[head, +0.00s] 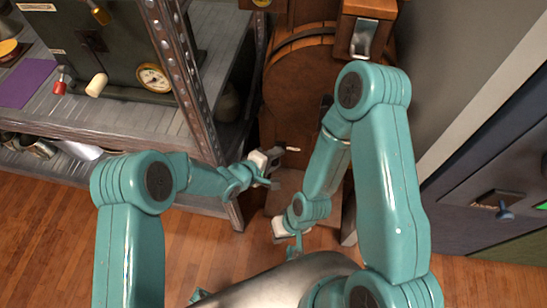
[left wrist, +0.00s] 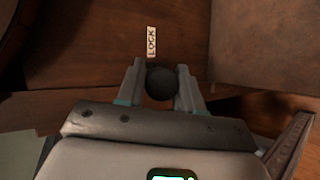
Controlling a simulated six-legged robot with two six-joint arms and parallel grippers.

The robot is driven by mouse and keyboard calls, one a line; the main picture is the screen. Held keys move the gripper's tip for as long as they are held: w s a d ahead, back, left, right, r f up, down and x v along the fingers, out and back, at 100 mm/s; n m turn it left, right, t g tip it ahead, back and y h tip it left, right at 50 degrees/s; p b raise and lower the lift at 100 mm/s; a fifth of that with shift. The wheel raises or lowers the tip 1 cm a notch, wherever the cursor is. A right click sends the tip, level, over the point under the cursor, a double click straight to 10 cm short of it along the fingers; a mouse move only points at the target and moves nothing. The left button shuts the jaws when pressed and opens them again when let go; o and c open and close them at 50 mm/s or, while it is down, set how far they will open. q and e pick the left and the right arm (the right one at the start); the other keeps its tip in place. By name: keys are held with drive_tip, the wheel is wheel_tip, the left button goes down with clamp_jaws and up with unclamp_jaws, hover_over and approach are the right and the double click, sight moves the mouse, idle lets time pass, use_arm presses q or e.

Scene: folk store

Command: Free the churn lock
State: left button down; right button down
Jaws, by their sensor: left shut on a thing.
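The wooden churn (head: 290,90) stands at the back centre in the head view, beside the metal shelf. In the left wrist view a dark round lock knob (left wrist: 160,84) sits just below a white LOCK label (left wrist: 152,41) on brown wood. My left gripper (head: 273,170) is at the lower front of the churn. In the left wrist view its two fingers (left wrist: 160,92) are shut on the knob, one on each side. In the head view the gripper hides the knob. My right gripper (head: 290,240) hangs empty lower down, in front of the churn; its finger gap is unclear.
A metal shelf (head: 190,80) with a gauge panel (head: 110,50) stands close on the left; its upright is near my left arm. A grey wall and a dark cabinet (head: 490,190) with a blue handle are on the right. Wooden floor (head: 200,255) is open in front.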

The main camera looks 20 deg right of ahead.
use_arm(q)
drive_tip(key=shift+d+r, duration=0.1)
drive_tip(key=c, duration=0.8)
unclamp_jaws()
drive_tip(key=shift+w, duration=0.1)
drive_tip(key=p+v, duration=0.2)
drive_tip(key=v, duration=1.4)
drive_tip(key=shift+p, duration=0.4)
drive_tip(key=shift+a, duration=0.2)
